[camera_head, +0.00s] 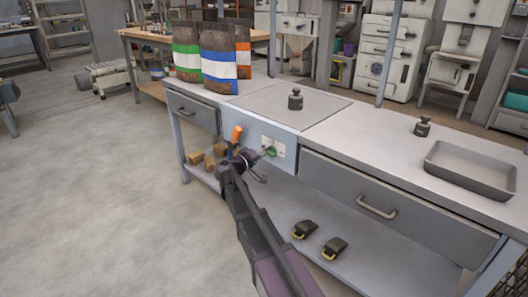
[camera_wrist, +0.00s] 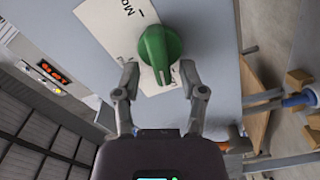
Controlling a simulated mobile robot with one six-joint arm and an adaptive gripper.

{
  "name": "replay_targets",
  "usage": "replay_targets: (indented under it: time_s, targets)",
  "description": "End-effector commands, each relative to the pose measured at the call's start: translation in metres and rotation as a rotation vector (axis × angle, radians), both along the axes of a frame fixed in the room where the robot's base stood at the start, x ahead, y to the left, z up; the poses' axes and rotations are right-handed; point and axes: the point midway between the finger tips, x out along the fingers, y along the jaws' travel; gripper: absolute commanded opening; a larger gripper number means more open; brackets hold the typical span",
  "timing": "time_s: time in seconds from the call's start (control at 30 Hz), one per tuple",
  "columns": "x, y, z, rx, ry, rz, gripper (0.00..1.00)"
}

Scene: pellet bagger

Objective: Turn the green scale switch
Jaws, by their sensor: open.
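The green scale switch (camera_head: 270,151) is a rotary knob on the front panel of the bench, beside a white label plate. In the wrist view the green knob (camera_wrist: 158,53) sits on the white label with a ridge across its face; the label's print is partly covered. My gripper (camera_wrist: 158,80) is open, with one finger on each side of the knob's near edge. Whether the fingers touch the knob I cannot tell. In the head view my gripper (camera_head: 258,161) is right at the panel by the switch.
An orange handle (camera_head: 237,134) sticks out left of the switch. A grey drawer (camera_head: 385,200) is to the right. Weights (camera_head: 295,99), a metal tray (camera_head: 470,170) and striped bags (camera_head: 218,60) stand on the bench. Black-and-yellow items (camera_head: 335,248) lie on the lower shelf. Open floor lies left.

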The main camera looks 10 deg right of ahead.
Motion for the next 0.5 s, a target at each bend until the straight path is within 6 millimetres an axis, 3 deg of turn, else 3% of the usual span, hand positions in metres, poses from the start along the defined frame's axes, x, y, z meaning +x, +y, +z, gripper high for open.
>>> replay_targets:
  time_s: [0.27, 0.5]
  targets:
    - [-0.009, 0.013, 0.0, 0.0, 0.0, 0.003, 0.53]
    - [-0.029, 0.038, 0.0, 0.0, 0.0, 0.002, 0.53]
